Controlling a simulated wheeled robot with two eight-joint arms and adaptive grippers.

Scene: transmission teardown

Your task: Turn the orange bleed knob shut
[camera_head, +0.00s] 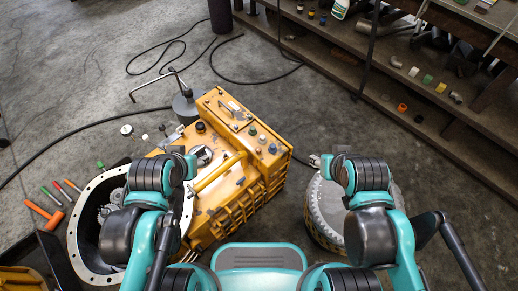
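The yellow transmission housing (222,200) lies on the floor in the middle, with its round bell opening facing the lower left. My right gripper (315,160) is to the right of the housing, above a round metal part, apart from the housing. Its opening is unclear.
The round metal part (325,212) stands right of the housing. An orange mallet (45,213) and coloured-handled tools lie at left. A grey can with a bent handle (185,107) stands behind. Black cable (240,82) crosses the floor. Shelves (440,100) with an orange ring (402,107) line the right.

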